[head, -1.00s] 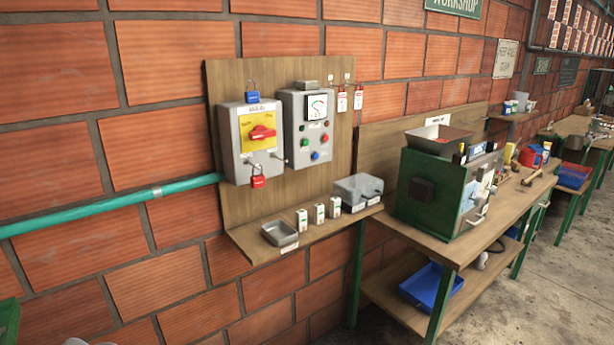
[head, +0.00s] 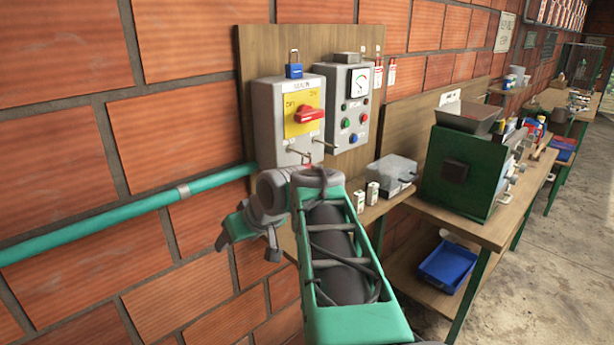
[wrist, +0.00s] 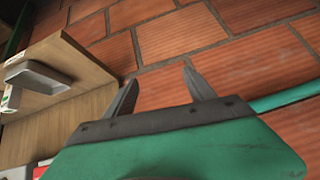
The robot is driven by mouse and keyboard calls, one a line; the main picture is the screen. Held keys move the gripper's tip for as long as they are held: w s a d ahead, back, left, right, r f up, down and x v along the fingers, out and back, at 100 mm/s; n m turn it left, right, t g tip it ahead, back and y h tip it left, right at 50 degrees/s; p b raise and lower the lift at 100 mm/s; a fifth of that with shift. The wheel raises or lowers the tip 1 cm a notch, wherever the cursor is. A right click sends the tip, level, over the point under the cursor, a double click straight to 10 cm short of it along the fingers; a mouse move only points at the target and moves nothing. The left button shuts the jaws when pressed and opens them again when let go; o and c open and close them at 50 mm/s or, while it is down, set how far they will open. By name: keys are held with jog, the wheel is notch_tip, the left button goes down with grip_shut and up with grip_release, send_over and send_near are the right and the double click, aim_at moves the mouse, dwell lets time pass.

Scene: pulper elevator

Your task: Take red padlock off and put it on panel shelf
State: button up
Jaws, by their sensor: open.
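A metal tray (wrist: 38,77) and small white blocks (head: 372,193) are on the shelf. A teal pipe (head: 110,218) runs along the wall. A green machine (head: 460,172) stands on the right bench.

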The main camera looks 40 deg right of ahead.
jog(key=d+r+t+b, duration=0.1)
jog(key=d+r+t, duration=0.25)
jog(key=d, duration=1.25)
jog(key=n+t, duration=0.1)
jog(key=t, duration=0.1)
send_near(306, 165)
notch_tip(306, 165, down, 3)
jog(key=w, duration=0.2)
jog(key=x, duration=0.4)
jog(key=p+x, duration=0.1)
jog(key=x, duration=0.1)
jog(key=shift+w+a+r, duration=0.2)
jog(key=shift+w, duration=0.25)
jog(key=shift+c, duration=0.5)
grip_shut()
